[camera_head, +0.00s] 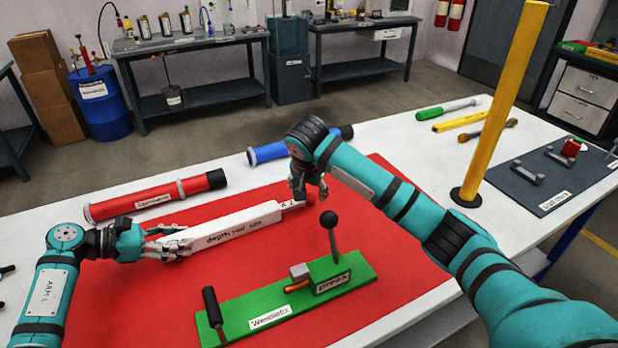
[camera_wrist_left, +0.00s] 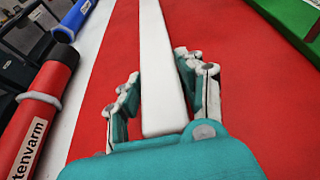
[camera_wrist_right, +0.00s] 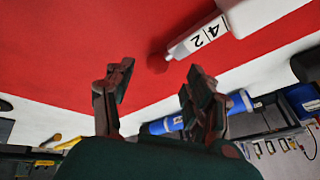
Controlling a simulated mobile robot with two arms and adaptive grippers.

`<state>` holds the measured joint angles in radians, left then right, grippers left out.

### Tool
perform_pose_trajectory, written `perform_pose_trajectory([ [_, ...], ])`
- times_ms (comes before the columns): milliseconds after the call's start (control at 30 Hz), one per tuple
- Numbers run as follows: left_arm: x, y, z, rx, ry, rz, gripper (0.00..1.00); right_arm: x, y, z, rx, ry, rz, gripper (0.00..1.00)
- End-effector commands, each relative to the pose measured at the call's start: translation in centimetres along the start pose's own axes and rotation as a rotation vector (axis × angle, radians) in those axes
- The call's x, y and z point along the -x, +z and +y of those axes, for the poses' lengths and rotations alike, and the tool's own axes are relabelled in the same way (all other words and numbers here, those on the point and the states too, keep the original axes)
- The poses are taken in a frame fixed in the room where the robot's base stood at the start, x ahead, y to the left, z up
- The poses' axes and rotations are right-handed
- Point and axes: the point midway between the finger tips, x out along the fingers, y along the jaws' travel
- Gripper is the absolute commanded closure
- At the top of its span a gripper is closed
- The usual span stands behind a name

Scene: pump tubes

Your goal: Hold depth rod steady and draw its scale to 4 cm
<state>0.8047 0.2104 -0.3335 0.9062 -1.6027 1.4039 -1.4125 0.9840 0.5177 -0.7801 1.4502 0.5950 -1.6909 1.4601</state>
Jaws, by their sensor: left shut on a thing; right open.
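The depth rod (camera_head: 225,232) is a long white square bar lying over the red mat (camera_head: 400,190). Its lettered side faces the camera. A narrower scale piece (camera_head: 290,204) sticks out of its right end. In the right wrist view the scale (camera_wrist_right: 200,36) shows the marks 4 and 2 and a reddish tip. My left gripper (camera_head: 172,243) is shut on the rod's left end; in the left wrist view its fingers (camera_wrist_left: 165,100) flank the white bar. My right gripper (camera_head: 308,192) is by the scale's tip, open and empty, with its fingers (camera_wrist_right: 158,92) apart.
A red tube (camera_head: 155,196) lies behind the rod and a blue tube (camera_head: 270,152) farther back. A green press (camera_head: 290,300) with upright levers stands in front. A yellow post (camera_head: 500,110) rises at the right, near loose tools (camera_head: 460,120) and a dark tray (camera_head: 545,180).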

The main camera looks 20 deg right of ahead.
Motion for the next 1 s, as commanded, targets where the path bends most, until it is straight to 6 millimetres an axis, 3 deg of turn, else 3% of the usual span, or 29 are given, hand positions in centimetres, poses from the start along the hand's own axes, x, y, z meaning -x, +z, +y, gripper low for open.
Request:
perform_pose_trajectory([
  [200,-0.1,0.0,-0.1,0.000,-0.001,-0.002,1.00,4.7,0.0,-0.1,0.001,-0.004,0.001,0.45],
  [400,-0.1,0.0,-0.1,0.001,-0.002,-0.002,1.00,7.1,0.0,0.0,0.001,-0.001,-0.001,0.45],
  [867,-0.1,0.0,-0.1,0.001,-0.001,-0.002,1.00,7.6,0.0,0.0,0.001,0.000,0.000,0.45],
  [900,-0.1,0.0,-0.1,0.000,-0.001,-0.002,0.57,7.6,0.0,0.0,0.001,0.000,0.000,0.45],
  [1000,-0.1,0.0,0.0,0.000,-0.001,-0.002,0.44,7.6,0.0,0.0,0.001,0.000,0.000,0.45],
])
